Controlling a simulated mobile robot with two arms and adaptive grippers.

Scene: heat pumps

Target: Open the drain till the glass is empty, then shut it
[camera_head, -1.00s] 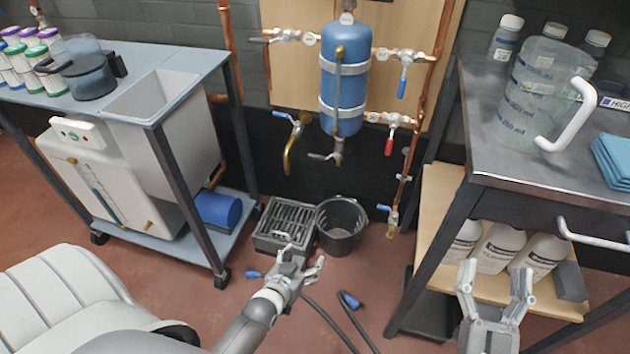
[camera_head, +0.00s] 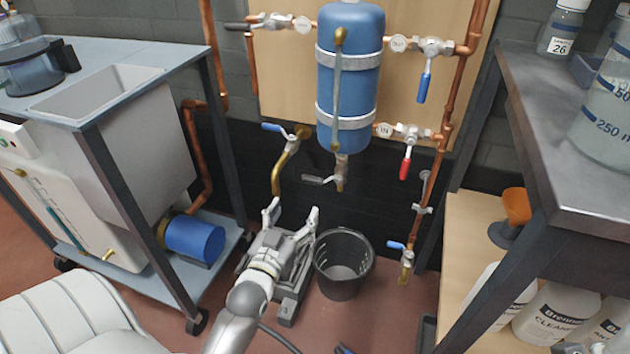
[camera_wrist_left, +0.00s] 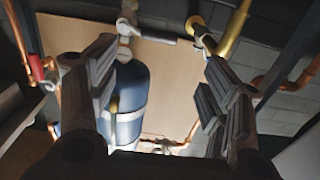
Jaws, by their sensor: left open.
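The blue tank (camera_head: 363,75) hangs on a wooden board, with a narrow upright tube (camera_head: 337,85) on its front. I cannot tell any liquid level in that tube. Below the tank is a drain valve (camera_head: 340,172) with a grey lever (camera_head: 316,180) pointing left. The drain valve also shows in the left wrist view (camera_wrist_left: 126,27), its lever pointing right. A black bucket (camera_head: 343,265) stands on the floor below. My left gripper (camera_head: 293,212) is open and empty, below and left of the lever, apart from it. My right gripper is not in view.
A brass tap (camera_head: 283,160) with a blue lever is just left of the drain. A red-handled valve (camera_head: 406,160) is to its right. A white unit with a blue-filled gauge (camera_head: 50,205) stands left. A workbench (camera_head: 540,130) bounds the right.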

